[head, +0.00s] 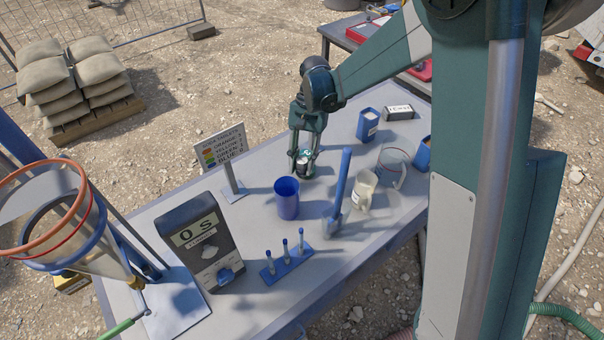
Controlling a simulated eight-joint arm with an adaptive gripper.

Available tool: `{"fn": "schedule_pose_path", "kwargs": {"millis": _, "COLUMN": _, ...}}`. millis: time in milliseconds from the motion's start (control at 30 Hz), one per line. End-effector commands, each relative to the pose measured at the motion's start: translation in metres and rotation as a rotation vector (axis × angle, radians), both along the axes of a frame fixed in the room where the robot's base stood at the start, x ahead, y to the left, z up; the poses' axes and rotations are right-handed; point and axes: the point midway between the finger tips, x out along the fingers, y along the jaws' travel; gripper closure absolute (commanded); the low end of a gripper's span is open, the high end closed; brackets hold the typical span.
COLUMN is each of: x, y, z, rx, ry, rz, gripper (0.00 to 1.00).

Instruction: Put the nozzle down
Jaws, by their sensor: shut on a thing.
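My gripper (303,170) points down over the far part of the grey table (255,228), behind the blue cup. It is shut on a small dark and silver piece, the nozzle (304,157), mostly hidden between the fingers. I cannot tell whether the nozzle touches the tabletop. A blue rack (287,266) with three upright pegs stands at the table's near side, apart from the gripper.
A blue cup (287,200), a blue upright tool (338,190), a cream mug (364,190) and a clear jug (393,166) stand near the gripper. A colour-chart sign (222,148) is to its left. A dark display box (201,240) and large funnel (45,215) stand further left.

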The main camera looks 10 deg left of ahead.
Motion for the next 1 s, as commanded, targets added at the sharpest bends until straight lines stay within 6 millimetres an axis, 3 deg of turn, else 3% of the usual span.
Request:
{"fn": "schedule_pose_path", "kwargs": {"millis": 100, "x": 0.000, "y": 0.000, "z": 0.020, "rx": 0.000, "ry": 0.000, "rz": 0.000, "gripper": 0.91}}
{"fn": "schedule_pose_path", "kwargs": {"millis": 333, "x": 0.000, "y": 0.000, "z": 0.043, "rx": 0.000, "ry": 0.000, "rz": 0.000, "gripper": 0.91}}
{"fn": "schedule_pose_path", "kwargs": {"millis": 1000, "x": 0.000, "y": 0.000, "z": 0.049, "rx": 0.000, "ry": 0.000, "rz": 0.000, "gripper": 0.91}}
